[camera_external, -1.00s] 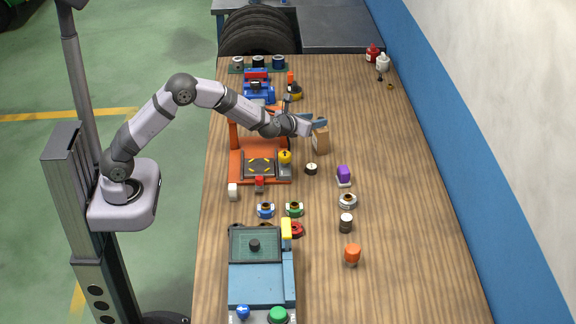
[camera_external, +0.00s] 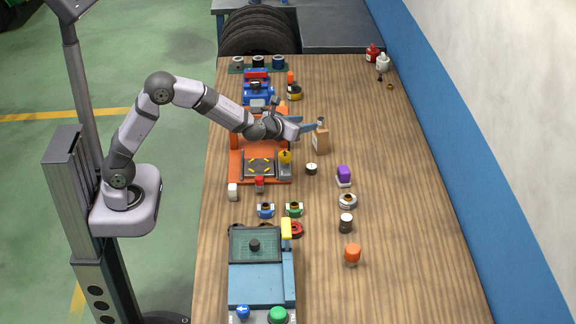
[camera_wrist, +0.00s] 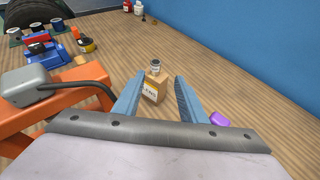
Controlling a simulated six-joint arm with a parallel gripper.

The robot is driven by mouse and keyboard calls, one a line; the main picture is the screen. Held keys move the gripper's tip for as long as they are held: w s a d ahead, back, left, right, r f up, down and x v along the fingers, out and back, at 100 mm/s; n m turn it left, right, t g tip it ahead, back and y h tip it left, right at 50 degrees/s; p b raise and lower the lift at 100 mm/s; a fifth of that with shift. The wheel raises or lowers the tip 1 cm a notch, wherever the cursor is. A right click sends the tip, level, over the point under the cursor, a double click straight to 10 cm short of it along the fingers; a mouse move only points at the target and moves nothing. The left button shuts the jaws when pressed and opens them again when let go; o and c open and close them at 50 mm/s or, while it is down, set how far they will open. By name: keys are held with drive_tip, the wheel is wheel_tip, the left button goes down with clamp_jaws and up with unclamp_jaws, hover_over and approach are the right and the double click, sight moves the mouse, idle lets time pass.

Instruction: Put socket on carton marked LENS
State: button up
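The carton marked LENS (camera_wrist: 155,88) is a tan box standing on the wooden bench, and it also shows in the external view (camera_external: 321,142). A small grey metal socket (camera_wrist: 155,66) is upright on top of the carton; it shows as a small grey shape in the external view (camera_external: 321,121). My gripper (camera_wrist: 158,82) is open, its two blue fingers apart with nothing between them touching the carton or socket. In the external view my gripper (camera_external: 312,123) is just left of the carton's top.
An orange press frame (camera_external: 236,165) stands left of the carton, below my arm. A purple-capped item (camera_external: 344,174) and a small black-and-white knob (camera_external: 311,169) are nearer the front. The bench right of the carton is clear.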

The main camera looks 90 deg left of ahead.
drive_tip(key=d+f+m+t+h, duration=0.15)
drive_tip(key=d+m+h, duration=0.45)
drive_tip(key=d+m, duration=0.65)
drive_tip(key=s+d+f+m+g+h, duration=0.1)
drive_tip(key=s+d+f+m+g, duration=0.1)
drive_tip(key=s+m, duration=0.5)
drive_tip(key=s+d+f+m+g+h, duration=0.2)
drive_tip(key=s+d+f+m, duration=0.2)
drive_tip(key=s+d+m, duration=0.3)
drive_tip(key=s+d+f+m+g+h, duration=0.2)
drive_tip(key=s+d+f+m, duration=0.1)
drive_tip(key=s+m, duration=0.4)
drive_tip(key=shift+d+f+m+g, duration=0.2)
drive_tip(key=shift+d+m, duration=0.25)
drive_tip(key=shift+m, duration=0.2)
drive_tip(key=shift+d+f+m+g, duration=0.15)
drive_tip(key=shift+d+m, duration=0.25)
drive_tip(key=shift+m, duration=0.2)
drive_tip(key=s+a+f+m+g+y, duration=0.1)
drive_tip(key=s+f+m+g, duration=0.1)
drive_tip(key=s+m, duration=0.7)
drive_tip(key=s+g, duration=0.1)
drive_tip(key=s, duration=0.3)
drive_tip(key=shift+a+g, duration=0.15)
drive_tip(key=shift+g, duration=0.25)
drive_tip(key=shift+w+r, duration=0.1)
wheel_tip(320, 180, up, 5)
drive_tip(key=p, duration=0.4)
drive_tip(key=shift+f+p, duration=0.2)
drive_tip(key=shift+p, duration=0.15)
